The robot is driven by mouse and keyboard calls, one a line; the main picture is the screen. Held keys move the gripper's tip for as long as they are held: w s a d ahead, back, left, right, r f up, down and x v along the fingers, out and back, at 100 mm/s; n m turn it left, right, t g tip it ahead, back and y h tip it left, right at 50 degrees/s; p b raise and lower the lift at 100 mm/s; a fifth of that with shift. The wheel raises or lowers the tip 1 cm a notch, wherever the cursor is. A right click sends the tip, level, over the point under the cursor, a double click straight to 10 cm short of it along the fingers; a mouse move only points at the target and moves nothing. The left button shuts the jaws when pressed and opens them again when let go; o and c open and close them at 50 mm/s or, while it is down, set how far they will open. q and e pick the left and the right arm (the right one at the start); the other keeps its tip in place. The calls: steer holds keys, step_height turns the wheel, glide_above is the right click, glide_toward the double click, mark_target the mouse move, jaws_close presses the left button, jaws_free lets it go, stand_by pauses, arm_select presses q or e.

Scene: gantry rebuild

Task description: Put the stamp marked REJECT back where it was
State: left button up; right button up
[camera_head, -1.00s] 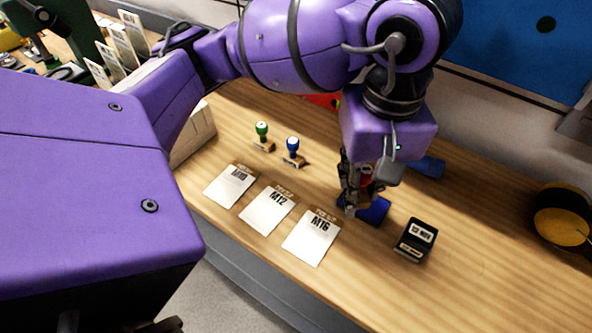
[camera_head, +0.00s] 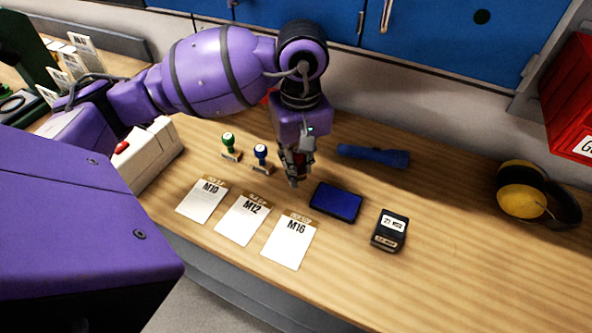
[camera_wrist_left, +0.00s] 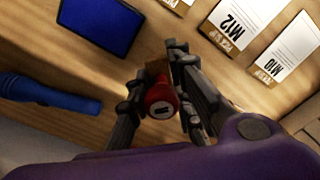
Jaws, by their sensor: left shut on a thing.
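My left gripper (camera_head: 294,180) is shut on a red-handled stamp (camera_wrist_left: 159,101), which shows best in the left wrist view between the two fingers. Its marking is too small to read. The stamp has a wooden base (camera_wrist_left: 156,68). I cannot tell whether the base touches the table. A green-handled stamp (camera_head: 229,142) and a blue-handled stamp (camera_head: 261,154) stand in a row to the left of the gripper. A blue ink pad (camera_head: 337,202) lies just right of the gripper. My right gripper is not in view.
Cards M10 (camera_head: 202,201), M12 (camera_head: 242,220) and M16 (camera_head: 288,242) lie in front. A black box (camera_head: 389,231) stands right of the pad. A blue flashlight (camera_head: 373,156) lies behind. Yellow-black earmuffs (camera_head: 523,190) are at the right. The table's right front is clear.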

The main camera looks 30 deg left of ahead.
arm_select(q)
steer(key=shift+w+a+f, duration=0.15)
steer(key=shift+f, duration=0.1)
steer(key=shift+w+a+f, duration=0.1)
steer(key=shift+f, duration=0.8)
steer(key=shift+w+a+f, duration=0.1)
steer(key=shift+f, duration=0.75)
steer(key=shift+s, duration=0.1)
steer(key=shift+f, duration=0.15)
steer(key=o, duration=0.5)
steer(key=shift+f, duration=0.1)
steer(key=shift+c, duration=0.2)
steer(key=o, duration=0.5)
steer(key=shift+c, duration=0.2)
steer(key=shift+d+r, duration=0.1)
steer(key=shift+r, duration=3.9)
